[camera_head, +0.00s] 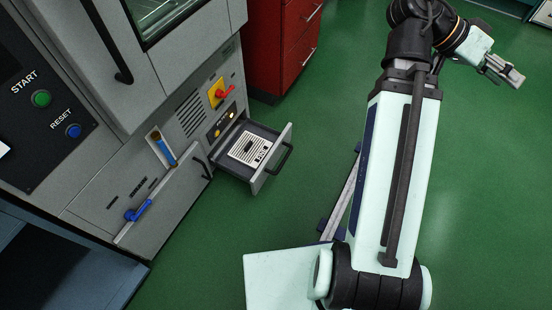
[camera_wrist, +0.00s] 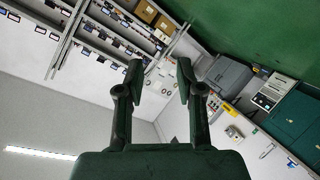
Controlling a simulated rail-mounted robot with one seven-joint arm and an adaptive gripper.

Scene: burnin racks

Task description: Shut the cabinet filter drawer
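The cabinet filter drawer (camera_head: 271,168) is pulled out of the lower front of the grey cabinet (camera_head: 205,50) in the head view. It has a grey front with a dark bar handle (camera_head: 285,158), and a pale slotted filter (camera_head: 250,149) lies inside. My gripper (camera_head: 512,77) is far off to the upper right, over the green floor, well apart from the drawer. In the wrist view my gripper (camera_wrist: 160,78) has its two dark fingers spread with nothing between them. I cannot make out the drawer in the wrist view.
A red drawer cabinet (camera_head: 277,45) stands behind the open drawer. A yellow panel with a red rotary switch (camera_head: 222,93), blue-handled latch parts (camera_head: 138,212) and start and reset buttons (camera_head: 41,99) are on the cabinet front. Green floor (camera_head: 335,95) is clear between drawer and arm.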

